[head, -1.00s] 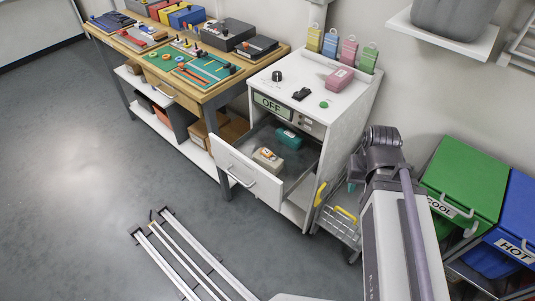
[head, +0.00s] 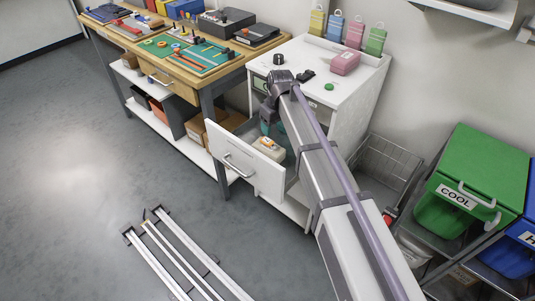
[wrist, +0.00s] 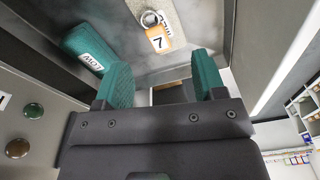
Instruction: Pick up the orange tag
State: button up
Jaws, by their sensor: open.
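The orange tag (wrist: 159,42), marked 7 with a metal ring (wrist: 149,19), lies on a beige block (wrist: 178,15) inside the open drawer. In the head view the tag (head: 268,143) shows as a small orange spot on the block. My gripper (wrist: 163,77) is open and empty, its two teal fingers apart. It points into the drawer, and the tag appears beyond the fingertips, toward the top of the wrist view. In the head view my arm hides most of my gripper.
A teal block labelled LOW (wrist: 88,48) lies in the drawer beside the beige block. The drawer front (head: 244,160) stands out from the white cabinet (head: 345,105). Green (head: 475,180) and blue (head: 519,250) bins stand at right. Floor at left is largely clear.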

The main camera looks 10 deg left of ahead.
aim_at(270, 142)
jog(key=w+f+b, duration=0.1)
jog(key=f+b, duration=0.2)
jog(key=a+f+n+b, duration=0.1)
jog(key=f+b, duration=0.3)
jog(key=w+f+n+b, duration=0.1)
jog(key=f+b, duration=0.2)
jog(key=shift+w+a+f+b, duration=0.3)
jog(key=shift+w+a+b, duration=0.05)
jog(key=shift+b, duration=0.05)
jog(key=shift+r, duration=0.25)
jog(key=c, duration=1)
